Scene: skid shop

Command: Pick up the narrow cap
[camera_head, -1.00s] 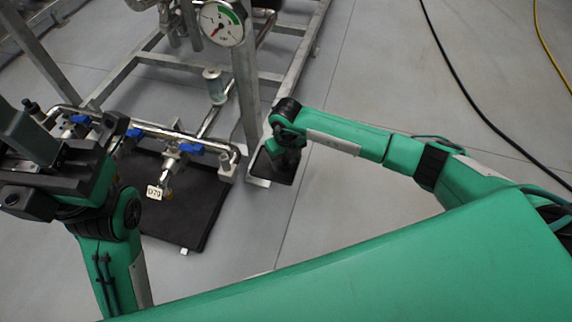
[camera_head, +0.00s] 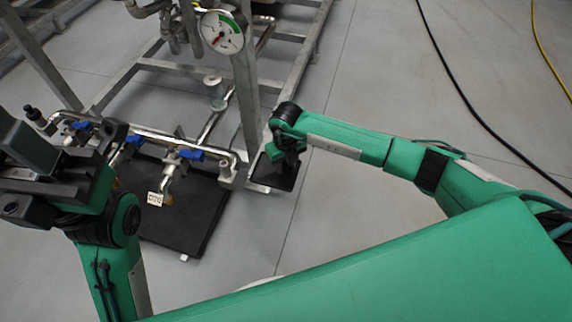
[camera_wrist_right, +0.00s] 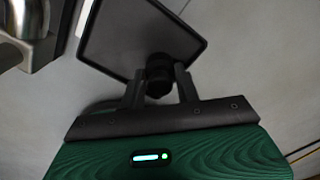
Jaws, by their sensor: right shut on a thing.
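The narrow cap looks to be the small black round piece (camera_wrist_right: 160,74) between the two fingers of my right gripper in the right wrist view. My right gripper (camera_wrist_right: 160,88) is shut on it, over the near edge of a dark shallow tray (camera_wrist_right: 120,30). Whether the cap still touches the tray I cannot tell. In the head view my right gripper (camera_head: 287,160) points down over the same tray (camera_head: 265,178), and the cap is hidden there. My left gripper (camera_head: 30,170) is at the far left; its fingers are not clear.
A metal skid frame (camera_head: 245,95) with a pressure gauge (camera_head: 222,32) stands beside the tray. Pipework with blue valve handles (camera_head: 190,153) and a tag (camera_head: 155,198) sits over a black mat (camera_head: 195,225). A black hose (camera_head: 455,85) lies on open floor at right.

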